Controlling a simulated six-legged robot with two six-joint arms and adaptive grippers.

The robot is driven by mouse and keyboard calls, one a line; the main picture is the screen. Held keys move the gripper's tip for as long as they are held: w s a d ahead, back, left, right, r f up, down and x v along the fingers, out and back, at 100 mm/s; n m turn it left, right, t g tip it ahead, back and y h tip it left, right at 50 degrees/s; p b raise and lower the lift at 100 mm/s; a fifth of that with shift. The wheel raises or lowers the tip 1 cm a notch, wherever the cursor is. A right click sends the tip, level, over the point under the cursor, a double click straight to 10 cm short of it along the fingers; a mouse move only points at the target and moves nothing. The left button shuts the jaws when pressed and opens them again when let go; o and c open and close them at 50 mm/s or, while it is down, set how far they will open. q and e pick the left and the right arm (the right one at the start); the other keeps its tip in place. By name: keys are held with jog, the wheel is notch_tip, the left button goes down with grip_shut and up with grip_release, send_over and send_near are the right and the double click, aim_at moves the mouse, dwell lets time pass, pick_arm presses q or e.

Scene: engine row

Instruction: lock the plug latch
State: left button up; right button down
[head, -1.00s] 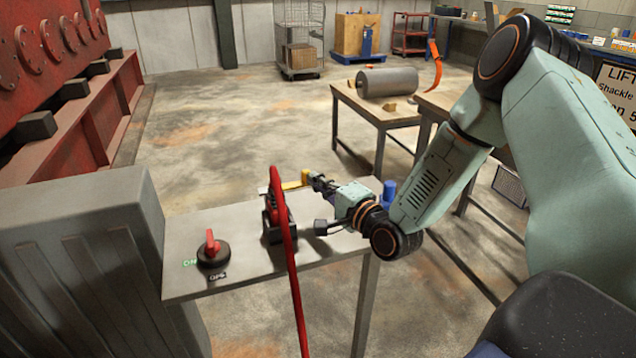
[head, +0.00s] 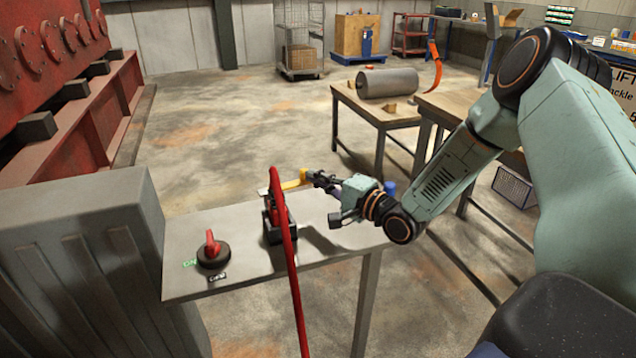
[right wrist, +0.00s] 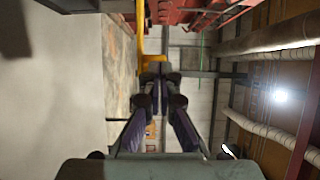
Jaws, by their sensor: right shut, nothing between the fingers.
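A dark plug housing with a red plug and thick red cable (head: 277,222) stands on the grey metal table. A yellow latch lever (head: 294,183) sticks out behind the plug, towards the right, with its end bent up. My right gripper (head: 314,177) is shut and empty, its fingertips at or just beside the lever's right end. In the right wrist view the yellow lever (right wrist: 153,59) shows just beyond the closed fingertips (right wrist: 155,78); I cannot tell whether they touch. My left gripper is out of view.
A red rotary switch (head: 212,250) sits on the table's left part. A grey ribbed cabinet (head: 85,260) stands at left. A wooden bench (head: 385,115) with a grey cylinder stands behind.

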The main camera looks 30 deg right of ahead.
jog(key=w+n+y+b, duration=0.1)
jog(key=w+b, duration=0.2)
jog(key=w, duration=0.6)
jog(key=shift+y, duration=0.3)
dwell(1.2)
jog(key=v, duration=1.1)
jog(key=shift+s+r, duration=0.25)
jog(key=shift+s, duration=0.15)
jog(key=shift+d, duration=0.15)
jog(key=shift+s, duration=0.1)
dwell(0.4)
